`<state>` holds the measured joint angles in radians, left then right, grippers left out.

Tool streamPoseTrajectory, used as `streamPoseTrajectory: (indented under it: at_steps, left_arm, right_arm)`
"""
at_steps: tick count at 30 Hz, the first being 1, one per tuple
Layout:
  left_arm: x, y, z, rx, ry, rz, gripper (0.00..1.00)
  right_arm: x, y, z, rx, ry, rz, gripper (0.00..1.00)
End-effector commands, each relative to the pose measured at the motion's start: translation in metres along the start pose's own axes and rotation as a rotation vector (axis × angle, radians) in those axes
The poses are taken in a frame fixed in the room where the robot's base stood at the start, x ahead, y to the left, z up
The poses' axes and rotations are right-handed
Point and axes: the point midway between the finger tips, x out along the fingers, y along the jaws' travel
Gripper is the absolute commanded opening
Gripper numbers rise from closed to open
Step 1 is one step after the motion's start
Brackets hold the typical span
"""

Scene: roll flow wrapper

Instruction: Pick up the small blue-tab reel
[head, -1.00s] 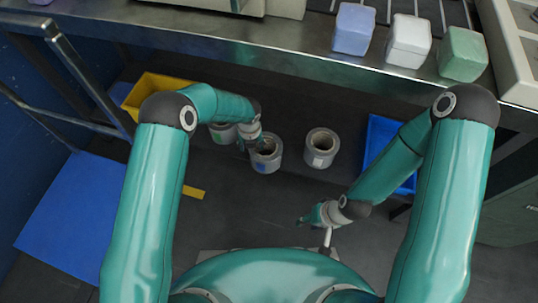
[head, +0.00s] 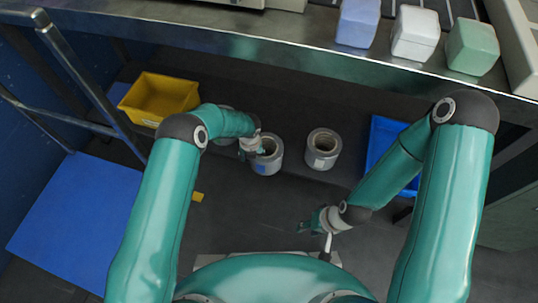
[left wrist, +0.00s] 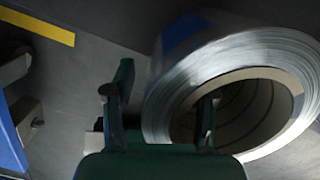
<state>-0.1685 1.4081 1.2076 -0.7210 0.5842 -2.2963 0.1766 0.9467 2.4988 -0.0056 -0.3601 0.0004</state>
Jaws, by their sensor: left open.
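The small blue-tab reel (head: 270,163) is a grey ring standing on the dark floor beneath the bench, hole upward. Its blue tab shows in the head view and at the top of the left wrist view, where the reel (left wrist: 240,50) fills the right side. My left gripper (head: 261,150) is at the reel's left side, open. In the left wrist view my left gripper (left wrist: 163,88) has one finger over the reel's hole and the other outside its wall. My right gripper (head: 306,226) hangs low, away from the reels; its fingers are too small to judge.
A white-tab reel (head: 322,150) stands right of the blue-tab one. A yellow bin (head: 160,97) is at left, a blue bin (head: 383,135) at right. The bench edge (head: 300,48) runs above.

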Motion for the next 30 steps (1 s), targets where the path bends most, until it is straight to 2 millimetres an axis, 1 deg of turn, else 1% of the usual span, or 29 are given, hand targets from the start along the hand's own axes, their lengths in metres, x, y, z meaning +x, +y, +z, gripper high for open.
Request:
streamPoseTrajectory:
  at_steps: [1, 11, 26, 30]
  left_arm:
    - [0.000, 0.000, 0.000, 0.000, 0.000, 0.000, 0.56]
    - [-0.001, 0.000, 0.000, 0.000, 0.000, 0.000, 0.01]
    - [-0.003, -0.001, 0.002, 0.000, -0.003, -0.002, 0.00]
    - [-0.012, -0.001, 0.003, 0.000, -0.004, -0.002, 0.00]
  right_arm:
    - [0.000, 0.000, 0.000, 0.000, 0.000, 0.000, 0.39]
    - [0.000, 0.000, 0.000, 0.000, 0.000, 0.000, 0.39]
    - [-0.001, 0.000, 0.000, 0.000, 0.000, 0.000, 0.39]
    - [-0.004, -0.002, 0.000, 0.000, 0.000, 0.000, 0.39]
